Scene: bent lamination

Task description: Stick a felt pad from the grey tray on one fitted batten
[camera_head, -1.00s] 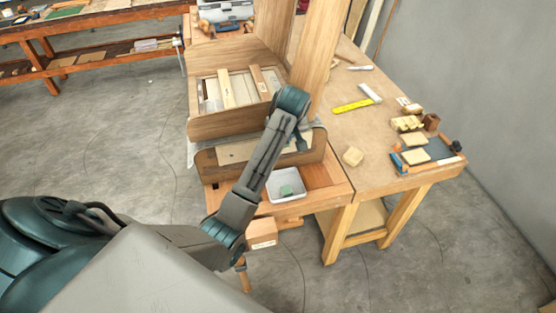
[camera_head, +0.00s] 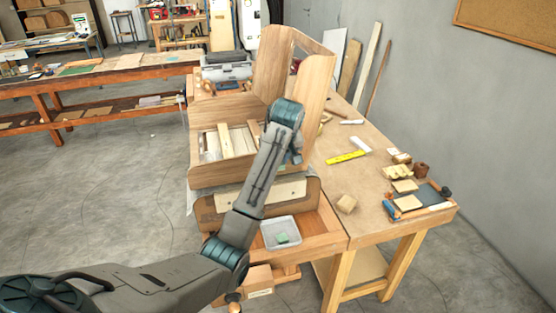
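A small grey tray (camera_head: 281,233) sits at the front of the wooden bench, with a green felt pad (camera_head: 282,238) in it. Behind it stands an open bent-wood piece (camera_head: 222,175) with pale battens (camera_head: 225,140) across its inside; another batten (camera_head: 254,129) is partly behind my arm. My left arm comes in from the lower left and reaches up in front of the wooden piece. Its gripper (camera_head: 295,157) is mostly hidden behind the wrist, right of the battens and above the tray. I cannot tell whether it is open or holds anything. My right gripper is not in view.
Tall curved wood panels (camera_head: 318,85) rise behind my wrist. A small box (camera_head: 258,280) is below the tray.

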